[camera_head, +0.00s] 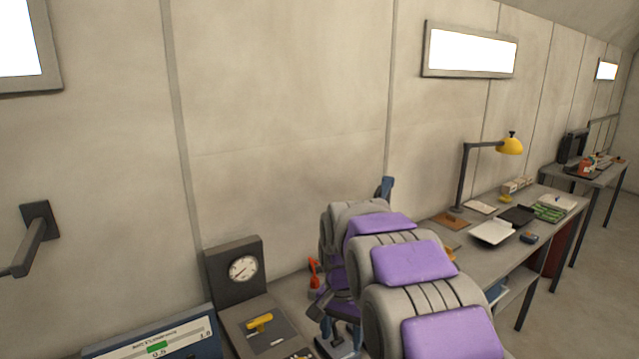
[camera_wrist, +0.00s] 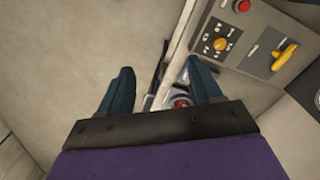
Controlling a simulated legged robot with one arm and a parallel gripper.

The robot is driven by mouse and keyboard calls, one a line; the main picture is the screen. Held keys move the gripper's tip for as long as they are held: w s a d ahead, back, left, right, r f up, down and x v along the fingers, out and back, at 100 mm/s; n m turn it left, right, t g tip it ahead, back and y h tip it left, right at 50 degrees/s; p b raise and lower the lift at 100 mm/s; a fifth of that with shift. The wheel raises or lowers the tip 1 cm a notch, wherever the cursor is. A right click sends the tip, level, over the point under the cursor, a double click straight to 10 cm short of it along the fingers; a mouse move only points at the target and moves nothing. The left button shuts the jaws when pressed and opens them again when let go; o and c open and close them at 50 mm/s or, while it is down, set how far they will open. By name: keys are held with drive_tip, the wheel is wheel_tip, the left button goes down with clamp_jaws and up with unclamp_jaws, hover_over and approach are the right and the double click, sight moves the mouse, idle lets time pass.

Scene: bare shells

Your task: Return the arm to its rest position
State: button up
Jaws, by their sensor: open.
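My gripper (camera_wrist: 160,85) shows in the wrist view with two dark blue fingers spread wide apart. Nothing is held between them. The arm's far end is above the console (camera_head: 283,318) by the wall. In the wrist view the console panel (camera_wrist: 262,22) lies to the upper right, with a yellow lever (camera_wrist: 284,57), a yellow knob (camera_wrist: 220,44) and a red button (camera_wrist: 242,5).
A gauge (camera_head: 243,269) stands on the console, with a yellow handle (camera_head: 259,322) in front. A red-handled item (camera_head: 314,276) is close beside my arm. A desk (camera_head: 476,259) with a yellow lamp (camera_head: 511,146) is to the right. A wall bracket (camera_head: 32,240) juts out at left.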

drive_tip(key=s+d+f+n+b, duration=0.1)
drive_tip(key=s+d, duration=0.2)
drive_tip(key=s, duration=0.9)
drive_tip(key=s+d+f+n+b, duration=0.1)
drive_tip(key=s+d+f+n, duration=0.1)
drive_tip(key=s, duration=1)
drive_tip(key=s+d+f+n+g+b, duration=0.1)
drive_tip(key=s+d, duration=0.3)
drive_tip(key=s, duration=0.8)
drive_tip(key=shift+s+d+f+n+b, duration=0.15)
drive_tip(key=shift+s+f+n+b, duration=0.2)
drive_tip(key=shift+n, duration=0.35)
